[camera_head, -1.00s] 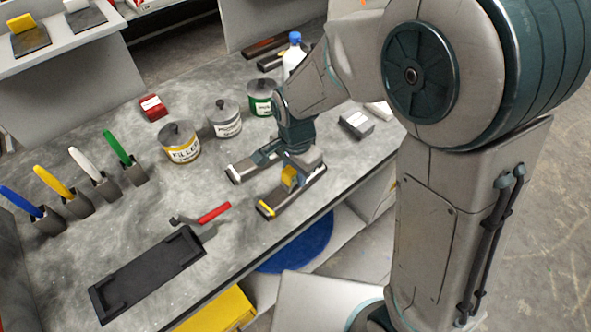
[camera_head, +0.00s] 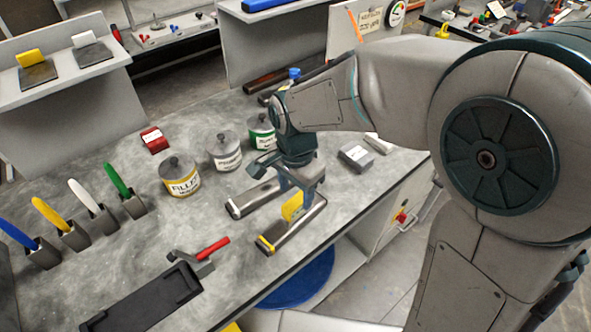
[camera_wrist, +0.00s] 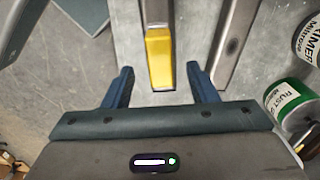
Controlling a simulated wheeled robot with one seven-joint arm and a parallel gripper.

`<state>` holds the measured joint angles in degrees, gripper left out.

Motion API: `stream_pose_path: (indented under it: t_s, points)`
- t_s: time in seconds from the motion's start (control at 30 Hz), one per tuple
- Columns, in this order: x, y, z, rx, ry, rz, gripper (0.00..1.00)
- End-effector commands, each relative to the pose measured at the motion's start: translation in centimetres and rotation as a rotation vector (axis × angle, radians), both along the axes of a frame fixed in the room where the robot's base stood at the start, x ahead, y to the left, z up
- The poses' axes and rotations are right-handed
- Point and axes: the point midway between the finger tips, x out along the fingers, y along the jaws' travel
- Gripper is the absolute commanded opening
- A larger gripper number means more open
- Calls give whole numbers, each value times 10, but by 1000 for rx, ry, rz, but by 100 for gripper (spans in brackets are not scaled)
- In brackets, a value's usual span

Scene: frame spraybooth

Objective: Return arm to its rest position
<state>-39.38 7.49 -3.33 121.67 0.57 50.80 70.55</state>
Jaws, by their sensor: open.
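My gripper (camera_head: 287,183) hangs open over the workbench (camera_head: 100,235), above two metal bars. In the wrist view its two blue fingers (camera_wrist: 159,78) are spread apart and nothing is clamped between them. The far bar (camera_head: 256,196) is plain. In the wrist view a yellow-ended bar (camera_wrist: 160,58) lies below and between the fingertips. My arm reaches in from the right and hides part of the bench behind it.
Filler (camera_head: 180,180), primer (camera_head: 224,152) and green-labelled (camera_head: 261,131) cans stand close to the left of my gripper. A grey block (camera_head: 356,157) lies to its right. A black tray (camera_head: 150,300), a red-handled tool (camera_head: 205,254) and several coloured handles in holders are on the bench's near-left.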

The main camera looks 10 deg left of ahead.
Motion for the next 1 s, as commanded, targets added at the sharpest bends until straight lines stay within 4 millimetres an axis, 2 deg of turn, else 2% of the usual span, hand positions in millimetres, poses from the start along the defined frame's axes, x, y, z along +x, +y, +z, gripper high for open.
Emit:
stream_pose_path:
  t_s: [0.1,0.3,0.43,0.67,0.77,0.83,1.0]
  points:
    - [1,0,28,2,-4,0,53]
    - [0,1,60,1,-2,1,53]
    - [0,0,69,0,-1,1,53]
    - [0,-2,72,0,0,3,53]
    - [1,-15,75,9,-12,25,53]
    - [0,-36,79,17,-28,61,53]
    - [-11,-105,85,32,-98,209,53]
